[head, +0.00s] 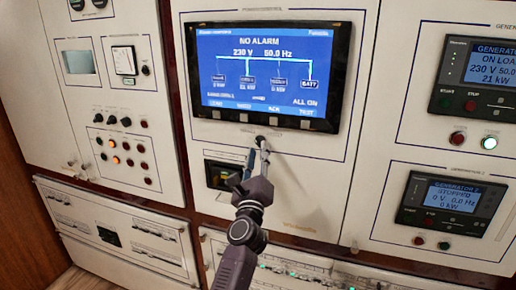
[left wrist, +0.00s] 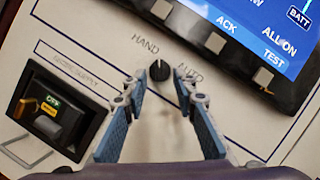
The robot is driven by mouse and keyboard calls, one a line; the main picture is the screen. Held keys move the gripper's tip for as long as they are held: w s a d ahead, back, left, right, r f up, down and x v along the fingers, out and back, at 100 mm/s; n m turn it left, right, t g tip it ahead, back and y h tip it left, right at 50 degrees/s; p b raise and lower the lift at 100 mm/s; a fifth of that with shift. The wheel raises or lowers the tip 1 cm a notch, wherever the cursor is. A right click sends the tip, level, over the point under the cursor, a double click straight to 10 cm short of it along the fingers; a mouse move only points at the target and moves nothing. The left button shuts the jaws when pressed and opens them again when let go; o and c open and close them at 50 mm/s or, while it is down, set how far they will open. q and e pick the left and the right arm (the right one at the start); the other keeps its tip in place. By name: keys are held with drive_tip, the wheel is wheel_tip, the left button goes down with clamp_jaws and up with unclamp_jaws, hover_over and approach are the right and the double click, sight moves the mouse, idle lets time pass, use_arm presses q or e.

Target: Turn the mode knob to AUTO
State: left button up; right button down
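The mode knob (left wrist: 158,73) is a small black knob on the white panel below the screen. Its light mark points roughly up in the left wrist view, closer to the HAND label (left wrist: 145,43) than to the AUTO label (left wrist: 189,75). My left gripper (left wrist: 167,78) is open, with its blue-padded fingers on either side of the knob. My right gripper is not in view.
The large blue screen (head: 262,75) with a row of buttons sits just above the knob. A black shore supply breaker (left wrist: 55,110) is to the left. Generator panels (head: 445,205) stand at the right, and lamps and switches (head: 125,150) at the left.

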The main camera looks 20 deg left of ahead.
sight(259, 142)
use_arm(q)
drive_tip(key=shift+x, duration=1.15)
drive_tip(key=c, duration=0.7)
drive_tip(key=shift+s+r, duration=0.1)
drive_tip(key=shift+s, duration=0.05)
clamp_jaws()
